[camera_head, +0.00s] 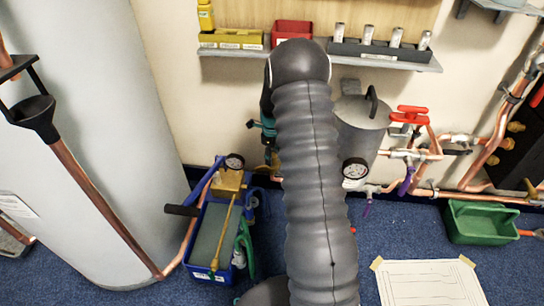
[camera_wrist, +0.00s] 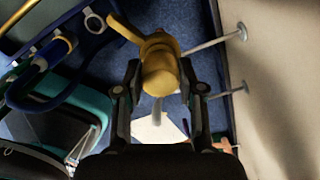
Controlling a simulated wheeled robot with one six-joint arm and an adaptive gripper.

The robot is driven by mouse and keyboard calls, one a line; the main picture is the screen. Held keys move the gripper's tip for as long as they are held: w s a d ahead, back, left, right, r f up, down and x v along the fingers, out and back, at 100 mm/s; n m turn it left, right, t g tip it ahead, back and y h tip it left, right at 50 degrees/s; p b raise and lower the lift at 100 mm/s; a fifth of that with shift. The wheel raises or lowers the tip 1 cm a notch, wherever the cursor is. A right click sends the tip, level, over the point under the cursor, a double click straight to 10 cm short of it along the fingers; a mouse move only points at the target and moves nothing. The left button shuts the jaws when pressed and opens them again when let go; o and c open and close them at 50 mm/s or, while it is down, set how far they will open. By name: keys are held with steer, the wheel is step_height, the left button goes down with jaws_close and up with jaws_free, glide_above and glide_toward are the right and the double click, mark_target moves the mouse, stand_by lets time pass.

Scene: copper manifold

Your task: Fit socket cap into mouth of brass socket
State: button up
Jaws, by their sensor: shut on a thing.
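In the wrist view my gripper (camera_wrist: 159,82) is shut on a rounded yellow-brass piece, apparently the socket cap (camera_wrist: 160,84). One dark finger lies along each side of it. More yellow-brass metal (camera_wrist: 155,43) shows just behind the piece, with an arm out to the upper left. It may be the brass socket; its mouth is hidden, and I cannot tell whether the two touch. In the head view my arm stands in front of the work, so the gripper and the held piece are hidden there.
Grey rods (camera_wrist: 216,42) stick out from the wall beside my gripper. A blue tool crate (camera_head: 200,262), a grey tank (camera_head: 362,125), copper pipes with a red-handled valve (camera_head: 410,115) and a green bin (camera_head: 482,222) stand around. A shelf (camera_head: 385,60) runs along the wall.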

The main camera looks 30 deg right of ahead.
steer(key=shift+f+b, duration=0.45)
steer(key=shift+f, duration=0.3)
stand_by(0.3)
steer(key=o, duration=1.2)
steer(key=shift+o, duration=0.2)
steer(key=shift+r, duration=3.8)
